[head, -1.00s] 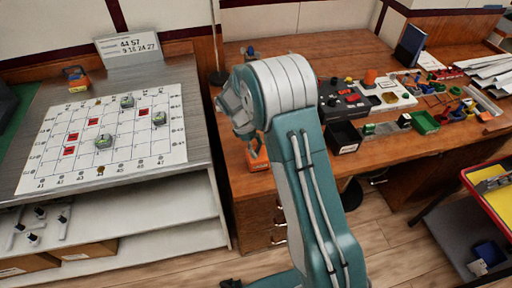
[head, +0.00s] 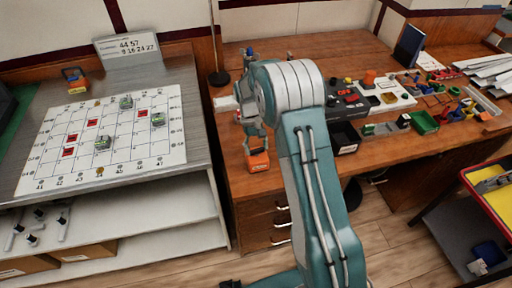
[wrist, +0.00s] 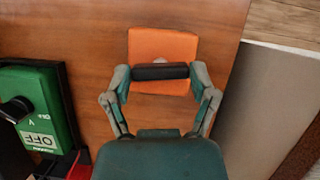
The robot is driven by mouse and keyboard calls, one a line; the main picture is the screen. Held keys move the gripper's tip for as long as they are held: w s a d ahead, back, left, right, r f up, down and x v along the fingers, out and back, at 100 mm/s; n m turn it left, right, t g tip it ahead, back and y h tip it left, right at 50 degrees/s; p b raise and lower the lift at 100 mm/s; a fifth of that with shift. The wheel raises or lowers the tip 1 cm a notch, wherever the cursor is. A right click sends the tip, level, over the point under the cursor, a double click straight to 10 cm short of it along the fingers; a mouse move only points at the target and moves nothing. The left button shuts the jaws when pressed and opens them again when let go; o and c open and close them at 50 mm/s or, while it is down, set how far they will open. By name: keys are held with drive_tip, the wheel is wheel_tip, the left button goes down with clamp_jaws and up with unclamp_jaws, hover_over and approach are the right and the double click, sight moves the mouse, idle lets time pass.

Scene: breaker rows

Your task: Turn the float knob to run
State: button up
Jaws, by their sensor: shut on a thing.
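My gripper (head: 255,143) points down over the front left part of the wooden desk. In the wrist view, my gripper (wrist: 161,72) has its two fingers at the ends of a black bar on an orange block (wrist: 163,43) and is shut on it. The orange block (head: 258,161) also shows in the head view, near the desk's front edge; I cannot tell whether it touches the desk. No float label is readable.
A grid sheet (head: 125,153) with several small blocks lies on the left table. An open black bin (head: 345,138), a green bin (head: 424,123) and several small parts crowd the desk to the right. A thin dark post (head: 214,40) stands behind at the desk's left edge.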

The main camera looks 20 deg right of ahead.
drive_tip(key=shift+s+f+m, duration=0.15)
drive_tip(key=shift+m, duration=0.45)
drive_tip(key=shift+y, duration=0.3)
drive_tip(key=o, duration=1)
drive_tip(key=shift+o, duration=0.2)
drive_tip(key=v, duration=1.2)
drive_tip(key=shift+w, duration=0.2)
